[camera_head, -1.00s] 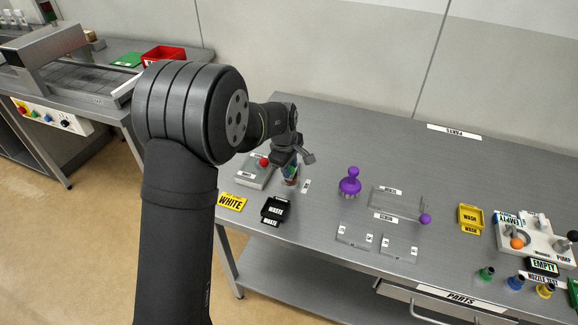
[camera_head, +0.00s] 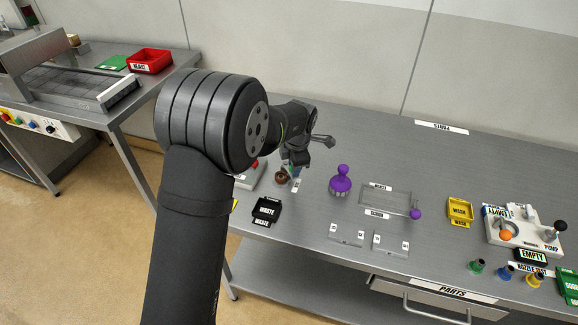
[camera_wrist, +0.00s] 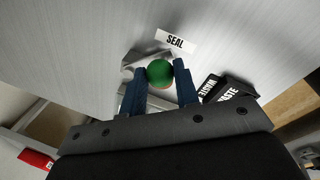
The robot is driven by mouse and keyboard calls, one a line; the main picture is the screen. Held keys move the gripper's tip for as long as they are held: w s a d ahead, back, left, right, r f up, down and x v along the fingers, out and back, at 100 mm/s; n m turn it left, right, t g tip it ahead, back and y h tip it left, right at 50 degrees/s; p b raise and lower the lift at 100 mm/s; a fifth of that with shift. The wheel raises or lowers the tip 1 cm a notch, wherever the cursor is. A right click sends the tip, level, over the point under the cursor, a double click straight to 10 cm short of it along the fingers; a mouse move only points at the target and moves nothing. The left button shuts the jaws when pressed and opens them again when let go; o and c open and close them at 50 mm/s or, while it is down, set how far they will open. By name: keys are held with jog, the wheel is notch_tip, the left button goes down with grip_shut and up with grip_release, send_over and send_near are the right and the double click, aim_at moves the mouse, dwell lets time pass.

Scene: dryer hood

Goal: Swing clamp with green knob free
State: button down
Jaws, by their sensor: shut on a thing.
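The green knob (camera_wrist: 160,73) sits between the two blue fingers of my gripper (camera_wrist: 160,88) in the wrist view, and the fingers are shut on it. Grey metal clamp parts (camera_wrist: 133,60) show beside and behind the knob, near a SEAL label (camera_wrist: 175,40). In the head view my gripper (camera_head: 295,168) is low over the left part of the table, just beside a small brown round part (camera_head: 282,177). The knob and most of the clamp are hidden there by the gripper, so I cannot tell the clamp's exact angle.
A black WASTE tray (camera_head: 267,208) stands close in front of my gripper. A purple-knobbed tool (camera_head: 341,182) stands to the right, with a clear SCRUB holder (camera_head: 388,198) beyond. A grey block (camera_head: 248,178) is at the left. The table's back middle is clear.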

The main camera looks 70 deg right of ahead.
jog(key=n, duration=0.1)
jog(key=s+d+n, duration=0.1)
jog(key=n, duration=0.1)
jog(key=shift+s+d+n+t, duration=0.1)
jog(key=shift+d+n+t, duration=0.2)
jog(key=shift+s+d+n+y, duration=0.1)
jog(key=shift+d+n+y, duration=0.2)
jog(key=shift+n, duration=0.5)
jog(key=shift+s+d+n+y, duration=0.15)
jog(key=shift+d+n, duration=0.25)
jog(key=shift+n, duration=0.4)
jog(key=c, duration=1.1)
grip_release()
jog(key=shift+r, duration=0.1)
jog(key=s+a+r, duration=0.1)
jog(key=s+r, duration=0.2)
jog(key=r, duration=1.4)
